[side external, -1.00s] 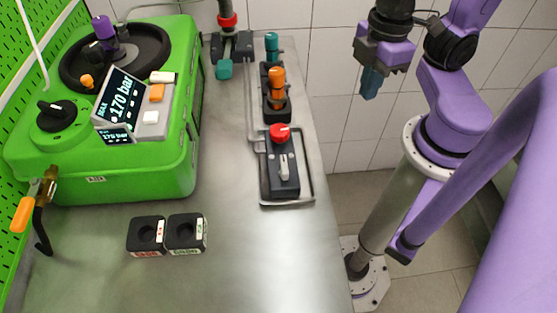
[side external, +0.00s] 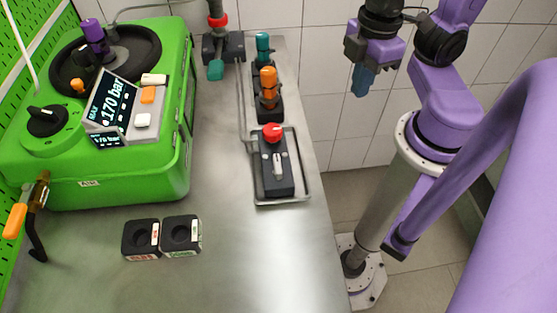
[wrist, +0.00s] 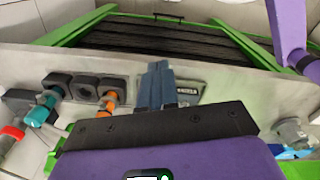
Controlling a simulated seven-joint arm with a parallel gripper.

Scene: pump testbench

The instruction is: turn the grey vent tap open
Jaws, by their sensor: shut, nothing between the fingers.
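In the side external view, a small light grey tap handle (side external: 278,165) sits on a black block (side external: 285,185), just in front of a red knob (side external: 272,133). The handle lies roughly along the block's length. The block stands in a shallow metal tray near the right edge of the bench. My gripper (side external: 361,88) hangs in the air beyond that edge, to the right of and well apart from the tap. Its blue-grey fingers are shut and empty. They also show close together in the wrist view (wrist: 157,82), where I cannot clearly identify the grey tap.
Behind the tap, an orange-handled valve (side external: 268,85) and a teal-handled one (side external: 263,45) stand in a row. The green pump unit (side external: 120,185) showing 170 bar fills the left. Two black socket blocks (side external: 160,238) lie in front. The bench's middle is clear.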

